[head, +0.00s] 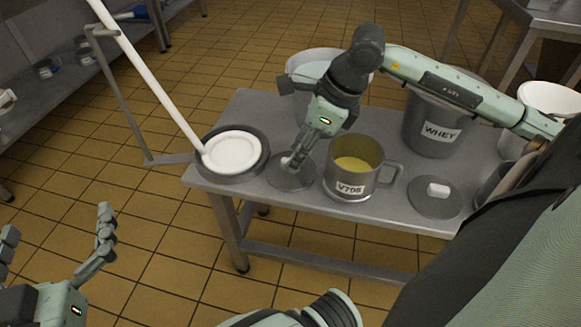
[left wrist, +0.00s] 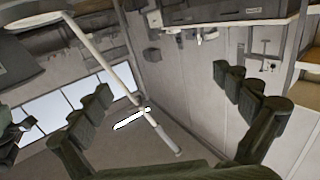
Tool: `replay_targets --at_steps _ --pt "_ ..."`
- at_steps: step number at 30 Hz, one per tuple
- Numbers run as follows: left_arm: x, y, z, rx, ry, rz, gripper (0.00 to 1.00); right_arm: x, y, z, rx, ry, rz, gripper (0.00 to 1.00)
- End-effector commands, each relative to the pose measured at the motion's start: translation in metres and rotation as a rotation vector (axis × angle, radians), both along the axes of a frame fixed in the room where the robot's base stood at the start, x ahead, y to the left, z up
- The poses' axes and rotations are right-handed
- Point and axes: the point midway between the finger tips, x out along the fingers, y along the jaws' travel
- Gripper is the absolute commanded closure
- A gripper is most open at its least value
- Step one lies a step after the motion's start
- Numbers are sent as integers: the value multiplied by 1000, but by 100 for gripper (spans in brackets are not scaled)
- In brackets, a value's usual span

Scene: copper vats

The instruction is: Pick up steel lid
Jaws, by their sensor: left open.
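A round steel lid (head: 290,177) lies flat on the steel table, left of the V705 mug. My right gripper (head: 292,162) is right over its middle, fingers down. The fingers hide the lid's knob, so I cannot tell whether they are closed on it. My left gripper (head: 56,221) is open and empty at the lower left, over the floor and away from the table. Its spread fingers also show in the left wrist view (left wrist: 165,92).
The steel mug (head: 350,184) labelled V705 holds yellow liquid, close to the lid's right. A white disc in a dark round dish (head: 207,175) stands on the left. The WHEY bucket (head: 430,130) and a grey bucket (head: 302,105) stand behind. A white pole (head: 150,75) slants down at left.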

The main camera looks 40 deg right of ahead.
Motion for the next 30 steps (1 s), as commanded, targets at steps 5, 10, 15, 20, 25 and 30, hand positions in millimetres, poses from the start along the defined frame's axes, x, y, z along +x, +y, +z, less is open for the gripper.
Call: replay_targets --at_steps 5,10,15,20,25,30 --pt "-1 -4 7 -16 -32 -7 0 6 5 -19 3 0 -1 60" --pt "-1 -4 9 -19 -37 -8 0 7 6 -21 2 -1 -1 60" --pt "-1 -4 9 -19 -37 -9 0 7 6 -21 2 0 -1 70" --pt "-1 -4 9 -19 -37 -9 0 7 6 -21 2 0 -1 90" --pt "-1 -4 9 -18 -37 -8 0 7 6 -21 2 0 -1 100" --pt "-1 -4 8 -18 -37 -8 0 7 6 -21 2 0 -1 100"
